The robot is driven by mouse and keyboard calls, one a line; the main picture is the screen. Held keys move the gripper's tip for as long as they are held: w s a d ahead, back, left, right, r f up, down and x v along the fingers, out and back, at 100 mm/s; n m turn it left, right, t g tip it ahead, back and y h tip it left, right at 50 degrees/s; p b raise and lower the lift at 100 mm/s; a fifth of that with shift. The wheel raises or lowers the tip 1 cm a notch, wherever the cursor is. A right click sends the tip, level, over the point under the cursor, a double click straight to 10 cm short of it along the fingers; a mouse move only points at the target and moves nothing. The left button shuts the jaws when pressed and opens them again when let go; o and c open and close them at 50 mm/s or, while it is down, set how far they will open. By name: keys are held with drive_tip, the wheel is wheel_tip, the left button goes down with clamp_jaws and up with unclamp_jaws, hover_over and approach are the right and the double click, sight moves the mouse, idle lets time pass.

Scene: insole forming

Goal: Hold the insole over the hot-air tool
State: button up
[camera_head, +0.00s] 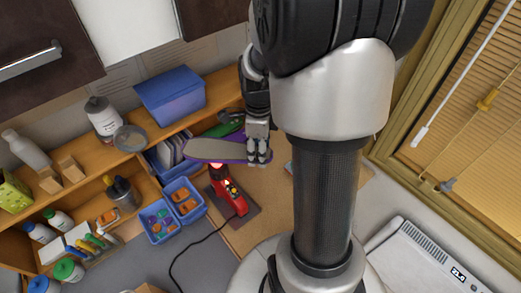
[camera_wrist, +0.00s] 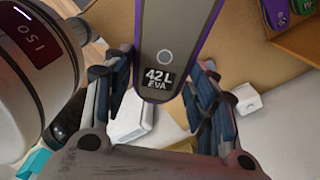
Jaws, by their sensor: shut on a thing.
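The insole (camera_head: 215,149) is grey with a purple rim. Its heel end is at my gripper (camera_head: 258,156), and its long part reaches out to the left. In the wrist view the insole (camera_wrist: 180,25), marked "42 L EVA", runs between the two fingers of my gripper (camera_wrist: 163,85), which are shut on it. The red hot-air tool (camera_head: 230,194) stands on a dark base on the bench, below the insole in the head view. A red glow shows at its top, just under the insole's lower edge. The gap between them cannot be judged.
Blue bins (camera_head: 160,220) with small coloured parts stand left of the tool. A blue box (camera_head: 170,95) and a white bottle (camera_head: 103,118) stand on the wooden shelf. A black cable runs from the tool. A white rounded body (camera_wrist: 35,70) with a lit display fills the wrist view's left.

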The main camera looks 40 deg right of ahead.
drive_tip(key=shift+w+d, duration=0.2)
drive_tip(key=shift+w, duration=0.35)
drive_tip(key=w+p, duration=0.1)
drive_tip(key=w, duration=0.7)
wheel_tip(320, 180, down, 7)
drive_tip(key=b, duration=0.4)
drive_tip(key=shift+w, duration=0.35)
idle(0.4)
drive_tip(key=s+r+p, duration=0.5)
drive_tip(key=r, duration=0.4)
